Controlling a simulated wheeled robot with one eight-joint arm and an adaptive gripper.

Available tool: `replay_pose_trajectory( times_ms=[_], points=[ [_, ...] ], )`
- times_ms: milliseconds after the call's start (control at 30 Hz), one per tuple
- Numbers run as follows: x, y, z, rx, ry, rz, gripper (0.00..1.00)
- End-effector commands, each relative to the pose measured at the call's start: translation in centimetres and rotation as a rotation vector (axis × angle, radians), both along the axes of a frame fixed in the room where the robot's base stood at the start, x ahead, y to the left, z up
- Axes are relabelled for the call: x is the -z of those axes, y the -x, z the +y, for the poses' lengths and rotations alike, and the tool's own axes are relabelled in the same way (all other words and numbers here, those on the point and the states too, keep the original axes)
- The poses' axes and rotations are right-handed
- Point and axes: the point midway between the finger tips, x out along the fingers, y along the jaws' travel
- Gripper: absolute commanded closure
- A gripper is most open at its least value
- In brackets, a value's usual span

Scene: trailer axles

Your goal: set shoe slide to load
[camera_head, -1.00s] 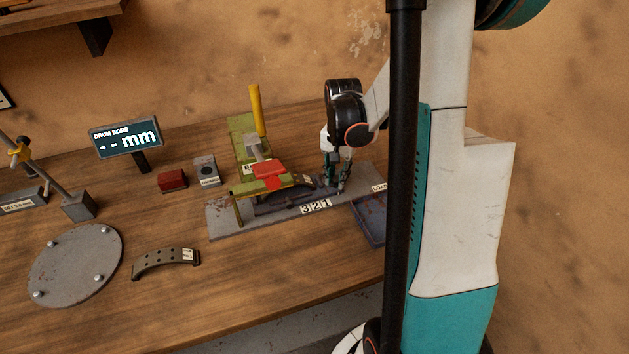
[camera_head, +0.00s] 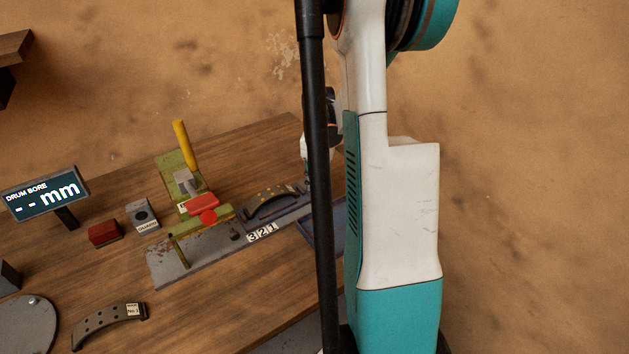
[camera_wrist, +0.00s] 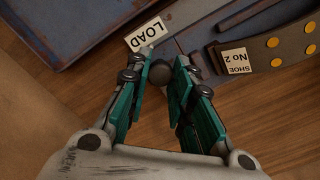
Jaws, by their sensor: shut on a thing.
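The shoe slide's grey knob (camera_wrist: 160,73) shows between my fingertips in the wrist view. My gripper (camera_wrist: 165,80) is shut on it. The white LOAD label (camera_wrist: 146,34) is just beyond the fingertips. A curved brake shoe (camera_wrist: 270,45) labelled "SHOE No 2" lies to the right. In the head view that shoe (camera_head: 272,200) rests on the grey slide base (camera_head: 185,262), to the right of the green press (camera_head: 178,165) with its red block and yellow lever.
A blue tray (camera_head: 326,238) lies beside the right end of the slide base. Another shoe (camera_head: 108,322), a red block (camera_head: 105,232), a grey block (camera_head: 142,215) and the DRUM BORE display (camera_head: 45,193) stand to the left. Bare table lies in front of the base.

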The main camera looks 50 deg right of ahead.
Motion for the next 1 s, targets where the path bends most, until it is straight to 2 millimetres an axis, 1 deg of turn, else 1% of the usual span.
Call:
replay_pose_trajectory(
  times_ms=[33,167,200,267,567,667,767,867,1000],
  points=[
    [-0.1,0.0,-0.4,0.003,0.007,0.001,1.00],
    [-0.1,0.1,-0.4,0.004,0.009,0.001,1.00],
    [-0.1,0.0,-0.5,0.004,0.009,0.000,0.72],
    [-0.1,0.0,-0.5,0.004,0.009,0.001,0.58],
    [-0.1,0.0,-0.3,0.003,0.006,0.000,0.57],
    [-0.4,0.0,-0.2,0.003,0.005,0.001,0.57],
    [-1.3,0.0,-0.2,0.002,0.005,0.001,0.57],
    [-3.0,0.0,-0.2,0.003,0.005,0.001,0.57],
    [-6.0,0.1,-0.2,0.003,0.006,0.000,0.57]
  ],
)
